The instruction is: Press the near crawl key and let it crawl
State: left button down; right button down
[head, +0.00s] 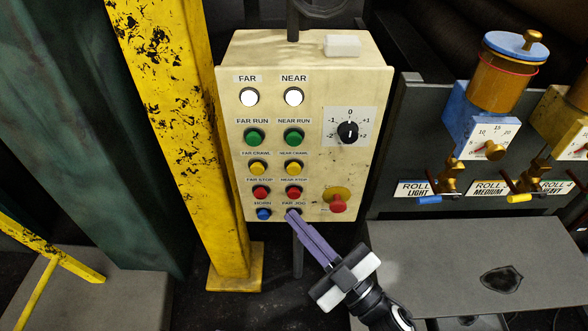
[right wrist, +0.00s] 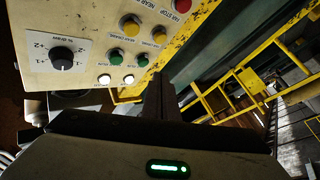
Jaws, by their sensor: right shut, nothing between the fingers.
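The near crawl key (head: 294,168) is a yellow round button in the right column of the cream control panel (head: 350,180), below the green near run button (head: 294,136) and above the red near stop button (head: 294,192). It also shows in the right wrist view (right wrist: 130,25), uncovered. My right gripper (head: 292,214) is shut and empty, its purple fingers tilted up-left. Its tips overlap the bottom right button, labelled FAR JOG, below the near crawl key in the picture; whether they touch the panel I cannot tell. My left gripper is not in view.
The yellow far crawl button (head: 259,168) sits left of the key. White FAR (head: 249,97) and NEAR (head: 293,97) lamps look bright. A dial (head: 347,132) and red mushroom button (head: 338,204) are to the right. A yellow post (head: 170,120) stands left of the panel.

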aim_at(294, 168)
jog(key=w+b, duration=0.3)
jog(key=w, duration=0.5)
jog(key=shift+w, duration=0.4)
dwell(0.8)
jog(key=shift+w, duration=0.15)
dwell(0.9)
jog(key=shift+w, duration=0.3)
